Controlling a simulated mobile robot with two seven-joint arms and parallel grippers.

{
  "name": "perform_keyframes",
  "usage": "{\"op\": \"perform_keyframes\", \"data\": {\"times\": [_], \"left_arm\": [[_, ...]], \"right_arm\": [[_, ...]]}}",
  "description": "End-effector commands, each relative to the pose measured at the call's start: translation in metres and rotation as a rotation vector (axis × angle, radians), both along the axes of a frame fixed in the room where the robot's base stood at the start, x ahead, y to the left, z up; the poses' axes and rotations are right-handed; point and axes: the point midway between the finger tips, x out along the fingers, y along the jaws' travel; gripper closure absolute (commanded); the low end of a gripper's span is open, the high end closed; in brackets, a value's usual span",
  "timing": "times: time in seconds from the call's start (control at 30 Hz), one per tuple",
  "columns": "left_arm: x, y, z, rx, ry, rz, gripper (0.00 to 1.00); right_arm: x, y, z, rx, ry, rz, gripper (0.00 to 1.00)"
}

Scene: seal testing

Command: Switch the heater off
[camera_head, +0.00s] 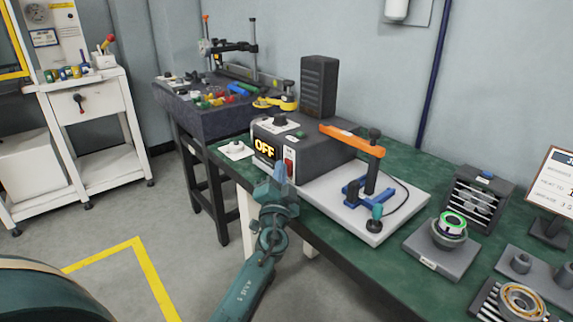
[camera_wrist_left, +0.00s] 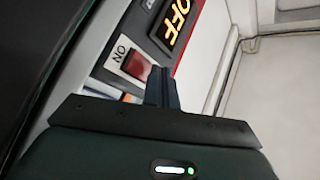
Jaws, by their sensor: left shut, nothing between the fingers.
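The display also shows in the left wrist view (camera_wrist_left: 173,22). A red rocker switch (camera_head: 289,166) sits right of the display on the front panel. My right gripper is not in view.
A white plate with an orange-armed blue clamp (camera_head: 355,190) stands right of the heater. A dark granite block (camera_head: 210,122) with tools stands behind left. Floor is free in front.

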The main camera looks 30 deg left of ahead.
Motion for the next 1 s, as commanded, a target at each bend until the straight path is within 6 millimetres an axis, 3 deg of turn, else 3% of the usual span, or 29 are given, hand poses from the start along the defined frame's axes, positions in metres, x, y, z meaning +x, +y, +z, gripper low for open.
{"op": "perform_keyframes", "data": {"times": [0.63, 1.0], "left_arm": [[-0.015, 0.007, -0.003, 0.002, 0.001, 0.001, 1.00], [-0.048, 0.020, -0.008, 0.001, 0.001, 0.001, 1.00]], "right_arm": [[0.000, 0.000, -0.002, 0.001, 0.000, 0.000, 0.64], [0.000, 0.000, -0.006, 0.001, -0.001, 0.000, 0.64]]}}
